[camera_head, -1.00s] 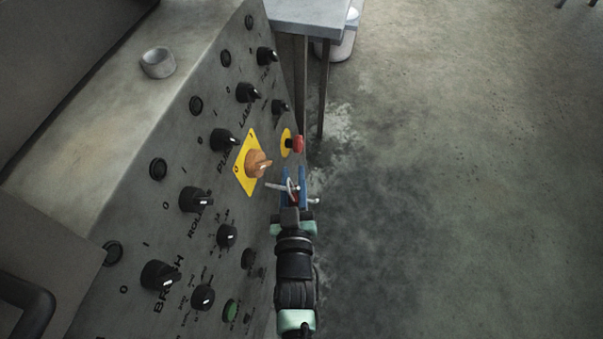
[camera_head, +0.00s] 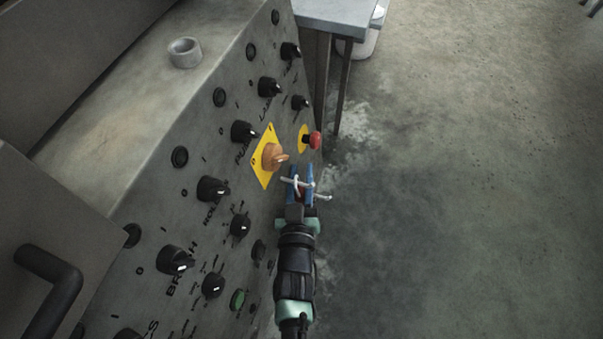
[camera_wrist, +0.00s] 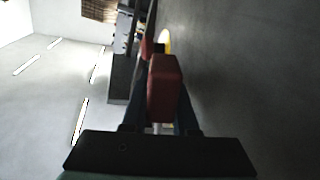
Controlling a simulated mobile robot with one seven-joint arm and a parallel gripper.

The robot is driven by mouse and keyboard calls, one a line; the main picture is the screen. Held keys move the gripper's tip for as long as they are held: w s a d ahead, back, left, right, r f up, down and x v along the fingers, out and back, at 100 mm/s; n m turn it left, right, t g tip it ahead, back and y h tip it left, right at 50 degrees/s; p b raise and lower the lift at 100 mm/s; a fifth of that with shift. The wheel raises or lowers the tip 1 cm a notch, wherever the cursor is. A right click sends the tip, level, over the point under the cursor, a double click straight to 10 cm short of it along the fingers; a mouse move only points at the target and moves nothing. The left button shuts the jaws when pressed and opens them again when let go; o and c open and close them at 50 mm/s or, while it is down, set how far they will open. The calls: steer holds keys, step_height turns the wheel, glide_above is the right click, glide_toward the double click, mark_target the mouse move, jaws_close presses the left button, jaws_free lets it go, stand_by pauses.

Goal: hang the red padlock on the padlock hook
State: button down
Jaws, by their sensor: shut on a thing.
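The red padlock (camera_wrist: 165,90) is between my gripper's fingers, its red body large in the middle of the wrist view. My gripper (camera_head: 302,184), with blue fingers, is shut on it beside the slanted control panel (camera_head: 205,140). In the head view, only a little red shows between the fingers. A thin silver hook (camera_head: 288,180) reaches from the panel side to the fingers, just below the orange knob. Silver metal crosses at the fingertips and also sticks out to their right. I cannot tell hook from shackle there, nor whether the shackle is around the hook.
The orange knob (camera_head: 273,157) on its yellow plate and the red push button (camera_head: 315,140) stand out close above my gripper. Several black knobs cover the panel. The floor to the right is clear.

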steer(key=c, duration=0.6)
jaws_free()
steer(key=shift+a, duration=0.1)
steer(key=shift+a, duration=0.15)
